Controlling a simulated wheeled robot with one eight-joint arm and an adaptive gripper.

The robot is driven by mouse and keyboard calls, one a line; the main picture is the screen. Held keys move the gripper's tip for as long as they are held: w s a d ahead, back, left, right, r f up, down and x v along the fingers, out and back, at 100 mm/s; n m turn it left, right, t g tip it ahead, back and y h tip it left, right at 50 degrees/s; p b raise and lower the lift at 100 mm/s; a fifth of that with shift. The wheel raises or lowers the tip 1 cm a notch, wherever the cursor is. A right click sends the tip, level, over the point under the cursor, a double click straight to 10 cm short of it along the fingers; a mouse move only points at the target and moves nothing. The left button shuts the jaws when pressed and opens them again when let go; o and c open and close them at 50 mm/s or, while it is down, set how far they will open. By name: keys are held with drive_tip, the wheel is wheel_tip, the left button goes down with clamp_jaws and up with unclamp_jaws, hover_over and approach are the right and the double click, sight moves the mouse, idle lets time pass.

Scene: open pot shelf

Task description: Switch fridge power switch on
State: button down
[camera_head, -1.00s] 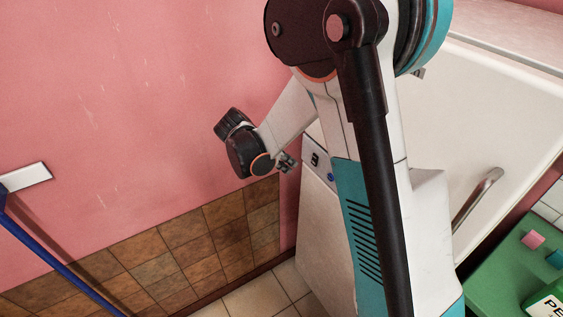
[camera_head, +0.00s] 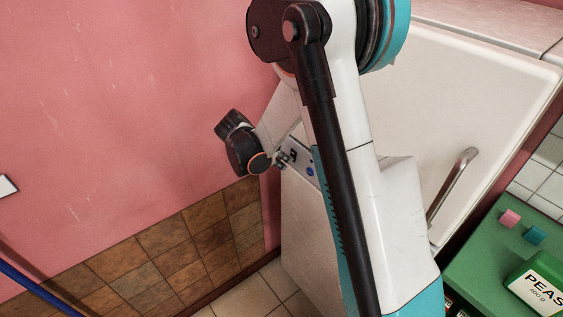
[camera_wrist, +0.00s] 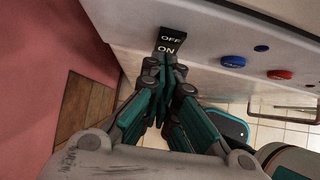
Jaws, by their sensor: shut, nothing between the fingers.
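The fridge power switch (camera_wrist: 171,39) is a black rocker marked OFF and ON on the white side panel of the fridge (camera_wrist: 215,50) in the wrist view. It also shows small and dark in the head view (camera_head: 293,155). My gripper (camera_wrist: 167,66) is shut and empty, with its fingertips at the ON end of the switch. The tips overlap the lower edge of the switch in the picture; I cannot tell whether they touch it. In the head view my gripper (camera_head: 283,160) is beside the switch, partly hidden by my own arm.
A blue button (camera_wrist: 233,61) and a red button (camera_wrist: 279,74) sit right of the switch. The fridge door handle (camera_head: 452,185) sticks out. A pink wall (camera_head: 120,110) stands close on the left. A green surface (camera_head: 480,250) with a PEAS pack (camera_head: 540,290) is at lower right.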

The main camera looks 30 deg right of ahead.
drive_tip(key=shift+d+f, duration=0.2)
drive_tip(key=shift+d, duration=0.05)
drive_tip(key=shift+r, duration=0.1)
drive_tip(key=shift+r, duration=0.75)
